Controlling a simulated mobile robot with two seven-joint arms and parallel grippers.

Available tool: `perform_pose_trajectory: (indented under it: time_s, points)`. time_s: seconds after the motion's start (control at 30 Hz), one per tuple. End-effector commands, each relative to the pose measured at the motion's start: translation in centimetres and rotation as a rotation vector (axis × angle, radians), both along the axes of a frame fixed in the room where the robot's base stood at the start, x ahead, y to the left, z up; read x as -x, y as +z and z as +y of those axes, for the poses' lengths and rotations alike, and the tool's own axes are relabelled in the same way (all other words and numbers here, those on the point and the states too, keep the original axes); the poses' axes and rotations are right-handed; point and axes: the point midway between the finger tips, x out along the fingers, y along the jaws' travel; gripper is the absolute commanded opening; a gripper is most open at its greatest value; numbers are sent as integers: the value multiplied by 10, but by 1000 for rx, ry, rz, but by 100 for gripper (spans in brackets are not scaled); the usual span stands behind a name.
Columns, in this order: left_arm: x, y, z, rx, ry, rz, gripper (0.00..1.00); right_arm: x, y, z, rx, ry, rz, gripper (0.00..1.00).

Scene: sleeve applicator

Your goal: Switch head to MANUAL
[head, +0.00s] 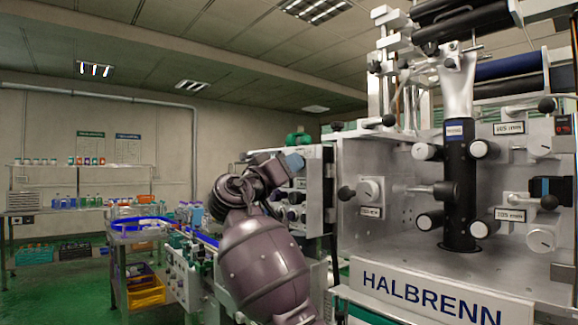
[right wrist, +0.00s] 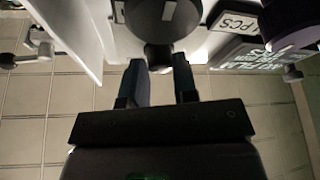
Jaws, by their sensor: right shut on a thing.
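The machine's control panel (head: 312,205) stands left of the sleeve head in the head view, and my right arm hides part of its face. My right gripper (right wrist: 160,76) is at a dark round selector knob (right wrist: 163,18) with a white mark in the right wrist view. Its two fingers are shut on the knob's narrow dark grip, one on each side. In the head view the right gripper (head: 294,162) is at the panel's upper left, its fingertips hard to make out. The knob's MANUAL label cannot be read. My left gripper is not in view.
The sleeve head has a dark vertical mandrel (head: 461,190) and several clamp knobs right of the panel. The conveyor (head: 185,260) runs left of my arm. Green floor lies open at left.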

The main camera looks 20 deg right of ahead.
Motion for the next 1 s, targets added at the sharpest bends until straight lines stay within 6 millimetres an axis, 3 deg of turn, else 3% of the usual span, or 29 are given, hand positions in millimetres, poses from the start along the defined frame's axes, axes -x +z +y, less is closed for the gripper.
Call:
perform_pose_trajectory:
  time_s: [0.4,1.0]
  points:
    - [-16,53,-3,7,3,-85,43,7,14,0,78,1,211,3]
    - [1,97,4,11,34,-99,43,6,11,-1,227,1,621,3]
